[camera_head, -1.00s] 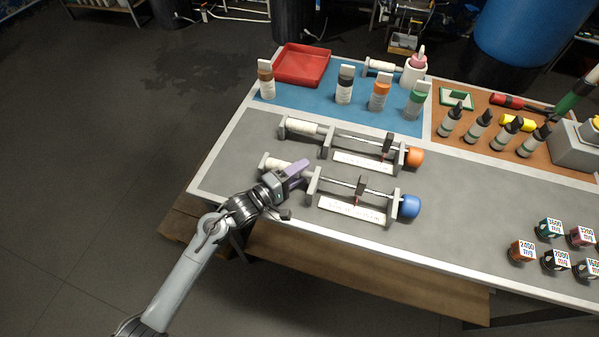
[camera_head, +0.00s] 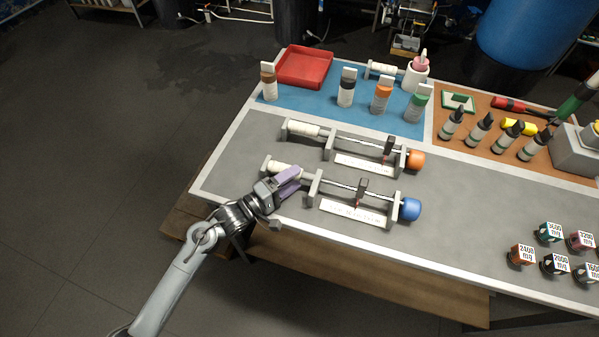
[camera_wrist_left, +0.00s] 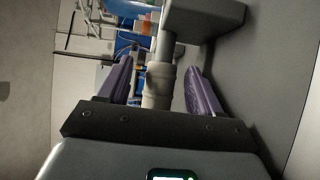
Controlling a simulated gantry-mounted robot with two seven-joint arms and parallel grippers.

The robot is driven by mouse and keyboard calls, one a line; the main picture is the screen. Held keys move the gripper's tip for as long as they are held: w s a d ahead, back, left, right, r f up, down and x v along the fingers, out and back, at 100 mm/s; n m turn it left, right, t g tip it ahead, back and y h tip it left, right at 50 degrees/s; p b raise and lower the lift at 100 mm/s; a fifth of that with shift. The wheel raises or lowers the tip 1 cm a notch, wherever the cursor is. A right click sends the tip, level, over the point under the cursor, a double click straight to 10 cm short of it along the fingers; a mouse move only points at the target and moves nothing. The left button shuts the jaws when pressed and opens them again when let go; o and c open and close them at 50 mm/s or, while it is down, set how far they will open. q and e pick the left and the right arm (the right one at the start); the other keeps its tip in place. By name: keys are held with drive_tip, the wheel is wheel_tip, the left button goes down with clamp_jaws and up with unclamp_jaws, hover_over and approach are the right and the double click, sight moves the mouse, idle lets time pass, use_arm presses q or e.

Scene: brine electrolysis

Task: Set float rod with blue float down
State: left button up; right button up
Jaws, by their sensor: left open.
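The float rod with the blue float (camera_head: 410,209) lies level across its grey stand, the blue end at the right. Its white handle (camera_head: 284,168) is at the left end, near the stand's left post. My left gripper (camera_head: 294,178) is at this handle. In the left wrist view, the purple fingers of my left gripper (camera_wrist_left: 160,85) are apart, with the pale handle (camera_wrist_left: 158,87) between them and clear gaps on both sides. The stand's post (camera_wrist_left: 205,18) shows just beyond the fingers. My right gripper is not in view.
A second rod with an orange float (camera_head: 415,160) rests on its own stand just behind. A blue mat holds a red tray (camera_head: 305,66) and several bottles. Several labelled blocks (camera_head: 523,255) sit at the right. The grey front tabletop (camera_head: 460,225) is largely clear.

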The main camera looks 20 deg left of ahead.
use_arm(q)
drive_tip(key=p+v, duration=0.1)
drive_tip(key=v, duration=0.6)
drive_tip(key=shift+s+a, duration=0.35)
drive_tip(key=shift+s, duration=0.3)
